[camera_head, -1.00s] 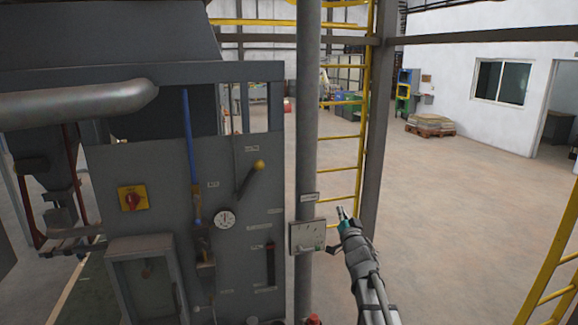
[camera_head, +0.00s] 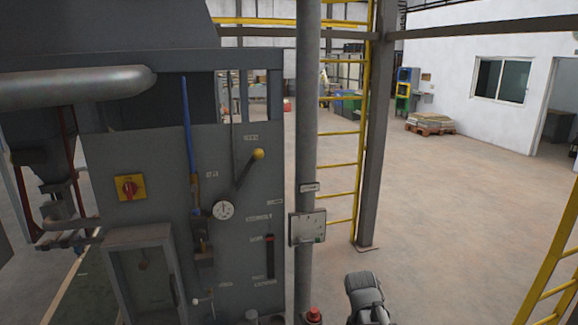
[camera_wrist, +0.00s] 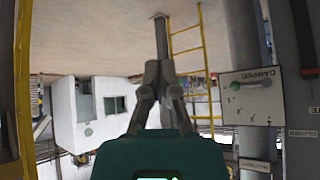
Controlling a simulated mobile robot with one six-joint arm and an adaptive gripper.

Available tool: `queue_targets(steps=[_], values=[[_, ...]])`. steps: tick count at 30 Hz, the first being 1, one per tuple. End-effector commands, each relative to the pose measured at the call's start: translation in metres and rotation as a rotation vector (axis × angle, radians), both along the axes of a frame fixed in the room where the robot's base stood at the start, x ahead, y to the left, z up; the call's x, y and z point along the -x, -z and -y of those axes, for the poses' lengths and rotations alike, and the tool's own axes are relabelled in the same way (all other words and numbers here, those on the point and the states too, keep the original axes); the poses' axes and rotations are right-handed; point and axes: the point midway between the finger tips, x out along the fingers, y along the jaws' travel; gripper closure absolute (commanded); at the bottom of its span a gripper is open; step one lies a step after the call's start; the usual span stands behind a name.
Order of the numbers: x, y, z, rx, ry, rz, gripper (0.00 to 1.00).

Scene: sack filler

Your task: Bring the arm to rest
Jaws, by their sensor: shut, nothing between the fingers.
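My gripper (camera_wrist: 160,72) shows in the wrist view with its two grey fingers together and nothing between them. In the head view only a dark part of my arm shows at the bottom, right of the grey pipe column, and the fingers cannot be made out there. A pale control box (camera_head: 307,228) is fixed at the pipe column, above and left of my arm. In the wrist view this box (camera_wrist: 250,97), marked "DAMPER", is to the right of the fingers, apart from them. The wrist picture is upside down.
The grey machine panel (camera_head: 150,215) fills the left, with a red rotary switch (camera_head: 130,188), a gauge (camera_head: 223,210) and a yellow-knobbed lever (camera_head: 257,155). A yellow ladder (camera_head: 340,164) and steel post (camera_head: 375,150) stand behind. Open floor (camera_head: 455,210) lies to the right.

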Motion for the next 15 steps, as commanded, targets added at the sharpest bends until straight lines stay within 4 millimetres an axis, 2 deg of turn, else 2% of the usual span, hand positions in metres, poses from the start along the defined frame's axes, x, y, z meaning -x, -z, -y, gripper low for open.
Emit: queue_targets(steps=[1, 6, 12, 15], values=[[0.017, 0.011, -0.003, 0.003, -0.017, -0.065, 1.00], [0.067, 0.039, -0.013, -0.001, -0.098, -0.294, 1.00], [0.125, 0.059, -0.028, -0.026, -0.218, -0.534, 1.00], [0.146, 0.063, -0.034, -0.040, -0.269, -0.619, 1.00]])
